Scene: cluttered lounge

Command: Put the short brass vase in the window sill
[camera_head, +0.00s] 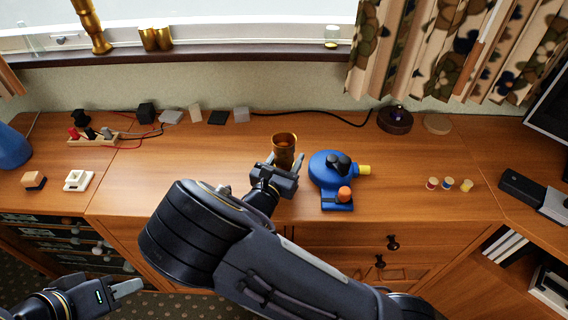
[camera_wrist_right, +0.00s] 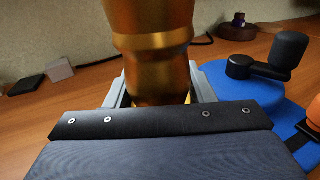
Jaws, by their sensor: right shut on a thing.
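The short brass vase (camera_head: 284,145) is upright over the desk top, left of a blue device. My right gripper (camera_head: 283,166) is shut on it; the right wrist view shows the vase (camera_wrist_right: 155,60) between the two fingers. The gripper hides the vase's base, so I cannot tell whether it touches the desk. The window sill (camera_head: 240,50) runs along the back wall above the desk. My left gripper (camera_head: 125,288) is low at the bottom left, apart from the desk objects; its finger opening is unclear.
The sill between cups and jar is clear. The blue device (camera_head: 328,170) stands close right of the vase. Curtains (camera_head: 430,50) hang at right; a cable (camera_head: 310,117) lies behind.

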